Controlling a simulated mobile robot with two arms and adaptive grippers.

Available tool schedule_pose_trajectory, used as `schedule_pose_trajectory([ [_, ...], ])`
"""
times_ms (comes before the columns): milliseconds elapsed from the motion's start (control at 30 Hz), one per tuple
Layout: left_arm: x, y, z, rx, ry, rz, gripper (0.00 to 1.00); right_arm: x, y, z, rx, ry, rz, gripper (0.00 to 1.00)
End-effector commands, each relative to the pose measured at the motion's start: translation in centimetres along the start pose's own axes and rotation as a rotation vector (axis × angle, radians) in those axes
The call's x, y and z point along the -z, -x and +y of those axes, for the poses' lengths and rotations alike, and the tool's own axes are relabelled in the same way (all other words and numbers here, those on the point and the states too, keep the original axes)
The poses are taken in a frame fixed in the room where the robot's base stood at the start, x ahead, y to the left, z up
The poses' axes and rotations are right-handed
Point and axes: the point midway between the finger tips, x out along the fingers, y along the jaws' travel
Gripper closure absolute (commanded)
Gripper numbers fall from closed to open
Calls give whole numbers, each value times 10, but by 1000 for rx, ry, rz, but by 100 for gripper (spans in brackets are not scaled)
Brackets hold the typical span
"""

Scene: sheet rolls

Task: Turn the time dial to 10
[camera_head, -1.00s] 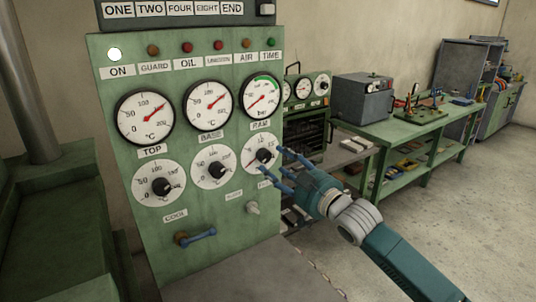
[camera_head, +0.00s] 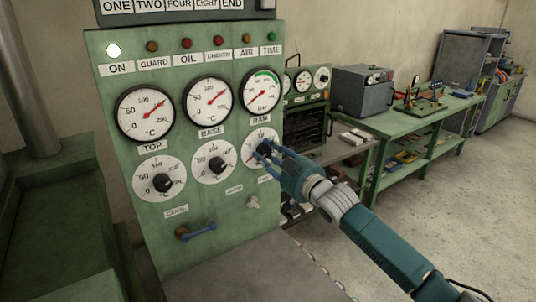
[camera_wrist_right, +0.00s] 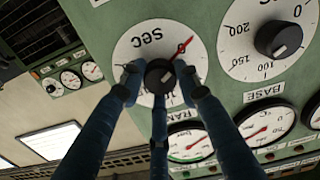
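The time dial (camera_head: 260,134) is the white round dial at the right of the lower row on the green panel. In the right wrist view its face (camera_wrist_right: 135,48) shows upside down and reads "sec". Its black knob (camera_wrist_right: 160,74) has a red pointer beside it. My right gripper (camera_head: 265,151) is at this dial. In the right wrist view its three blue fingers (camera_wrist_right: 160,84) stand spread around the knob, close to its sides. Contact is not clear. The fingers hide part of the scale. My left gripper is in neither current view.
The green panel (camera_head: 120,220) holds two similar dials at the left, three gauges above and a row of lamps. A green workbench (camera_head: 400,128) stands at the right. The floor at right is clear.

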Motion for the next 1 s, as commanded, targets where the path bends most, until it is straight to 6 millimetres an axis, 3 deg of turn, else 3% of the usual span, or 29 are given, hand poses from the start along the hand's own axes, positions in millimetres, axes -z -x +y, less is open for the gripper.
schedule_pose_trajectory([
  [467,-2,3,0,0,0,-4,100,0,0,0,0,-134,-1,94],
  [1000,-1,9,0,-1,-1,-3,100,-1,0,-1,0,-627,0,94],
])
